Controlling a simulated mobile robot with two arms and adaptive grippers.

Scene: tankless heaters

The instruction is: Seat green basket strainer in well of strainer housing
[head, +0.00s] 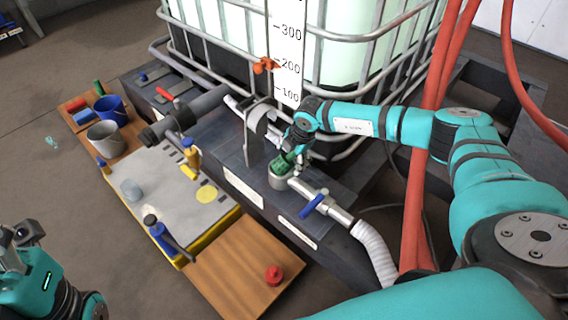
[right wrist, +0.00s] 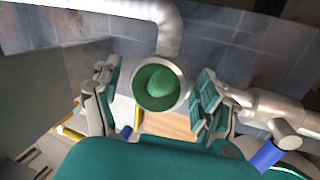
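The grey strainer housing (head: 279,180) sits in the pipe line on the dark platform; its round rim (right wrist: 136,92) shows in the right wrist view. The green basket strainer (right wrist: 160,88) appears inside that rim, with a lighter green rounded part in its middle. How deep it sits is hard to tell. Green (head: 285,159) also shows at the housing's top in the head view, partly covered by my right gripper (head: 288,160). My right gripper (right wrist: 158,92) is open, its fingers on either side of the housing. My left gripper (head: 18,236) is at the lower left, away from it; its opening is unclear.
A blue-handled valve (head: 313,205) and a ribbed hose (head: 373,250) adjoin the housing. A grey upright plate (head: 254,138) stands close behind left. A caged tank (head: 350,50) is behind, and red hoses (head: 418,190) hang at right. A workboard with tools (head: 170,195) lies at left.

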